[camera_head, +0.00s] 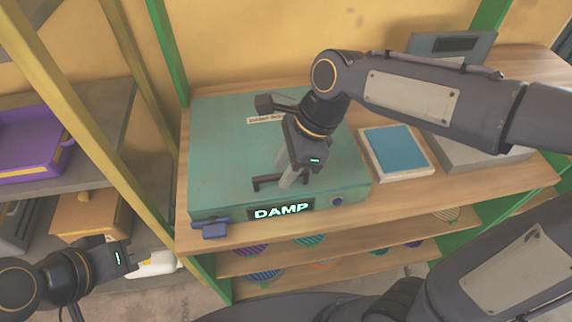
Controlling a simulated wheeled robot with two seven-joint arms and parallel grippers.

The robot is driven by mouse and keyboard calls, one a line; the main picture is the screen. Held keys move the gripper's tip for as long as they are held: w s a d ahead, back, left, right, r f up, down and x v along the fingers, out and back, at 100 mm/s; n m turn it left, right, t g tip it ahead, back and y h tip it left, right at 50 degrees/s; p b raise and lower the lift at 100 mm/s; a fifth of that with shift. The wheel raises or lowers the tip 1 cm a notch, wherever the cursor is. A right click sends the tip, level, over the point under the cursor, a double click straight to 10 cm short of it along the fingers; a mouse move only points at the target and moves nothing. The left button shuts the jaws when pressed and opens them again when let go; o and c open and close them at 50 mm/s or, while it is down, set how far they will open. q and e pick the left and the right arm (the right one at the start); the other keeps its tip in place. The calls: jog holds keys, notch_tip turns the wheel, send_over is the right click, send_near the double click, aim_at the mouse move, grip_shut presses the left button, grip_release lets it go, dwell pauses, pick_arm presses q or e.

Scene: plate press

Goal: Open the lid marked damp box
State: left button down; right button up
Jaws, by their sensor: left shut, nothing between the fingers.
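The teal box (225,175) with a glowing DAMP label (281,211) on its front stands on the wooden bench. Its lid is down flat and has a dark bar handle (263,184) near the front edge. My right gripper (289,178) comes in from the right, above the lid, with its fingers pointing down at the handle. The fingers cover part of the handle, and I cannot tell whether they grip it. My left gripper (158,264) is low at the left, in front of the shelving and away from the box. It is shut and empty.
A blue-topped tray (398,152) lies right of the box, and a grey machine (470,150) stands beyond it. Shelves below hold several striped plates (262,274). A yellow post (92,120) and a purple bin (30,145) are at the left.

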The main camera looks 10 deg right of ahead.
grip_shut()
dwell(0.3)
